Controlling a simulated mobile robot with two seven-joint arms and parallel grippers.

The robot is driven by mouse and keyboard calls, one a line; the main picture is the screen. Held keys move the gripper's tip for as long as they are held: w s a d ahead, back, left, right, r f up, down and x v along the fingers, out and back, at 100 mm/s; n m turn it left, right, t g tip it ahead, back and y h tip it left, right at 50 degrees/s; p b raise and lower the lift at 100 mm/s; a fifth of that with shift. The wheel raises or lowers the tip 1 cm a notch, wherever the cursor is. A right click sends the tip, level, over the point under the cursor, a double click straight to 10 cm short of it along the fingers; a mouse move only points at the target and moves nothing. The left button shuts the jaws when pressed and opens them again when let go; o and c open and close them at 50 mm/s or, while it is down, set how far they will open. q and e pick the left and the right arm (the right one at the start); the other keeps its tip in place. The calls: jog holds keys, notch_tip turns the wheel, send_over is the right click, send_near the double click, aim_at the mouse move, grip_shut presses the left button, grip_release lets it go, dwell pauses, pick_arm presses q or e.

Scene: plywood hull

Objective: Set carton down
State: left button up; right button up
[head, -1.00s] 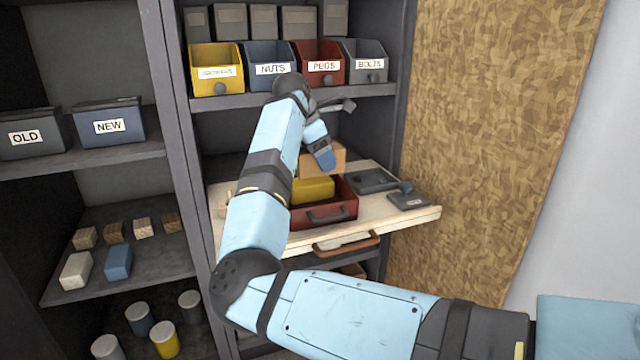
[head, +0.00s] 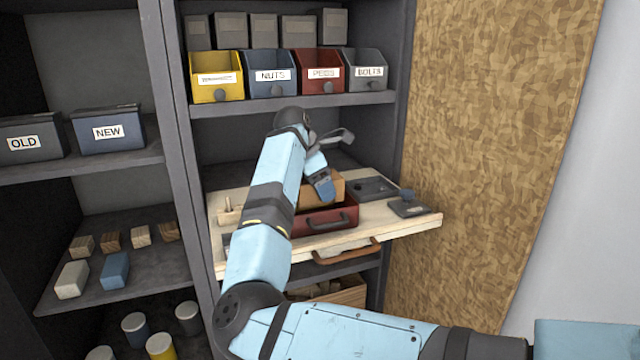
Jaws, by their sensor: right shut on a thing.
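The carton (head: 335,190) is a small tan-orange box, partly covered by my right gripper (head: 322,188). My right gripper is shut on it. The carton is at the open top of a dark red case (head: 330,220) with a handle on its front. Its lower part is hidden by the case's front wall, so I cannot tell whether it rests on anything. My left gripper does not show.
The case stands on a pale pull-out board (head: 385,238). Grey items (head: 408,206) lie to its right, and a small wooden piece (head: 230,212) is at its left. Above is a shelf of labelled bins (head: 272,75). My right arm hides part of the board.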

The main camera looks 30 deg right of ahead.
jog(key=shift+f, duration=0.2)
jog(key=o, duration=1.1)
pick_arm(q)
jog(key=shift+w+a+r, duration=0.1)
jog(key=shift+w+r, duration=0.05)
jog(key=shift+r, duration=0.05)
pick_arm(e)
jog(key=shift+r, duration=0.35)
jog(key=p+v, duration=0.1)
jog(key=v, duration=0.1)
jog(key=p+v, duration=0.1)
jog(key=v, duration=0.2)
jog(key=shift+d, duration=0.25)
jog(key=p+v, duration=0.2)
jog(key=v, duration=0.5)
jog(key=shift+a+r+p, duration=0.2)
jog(key=shift+r+p, duration=0.05)
jog(key=shift+p, duration=0.1)
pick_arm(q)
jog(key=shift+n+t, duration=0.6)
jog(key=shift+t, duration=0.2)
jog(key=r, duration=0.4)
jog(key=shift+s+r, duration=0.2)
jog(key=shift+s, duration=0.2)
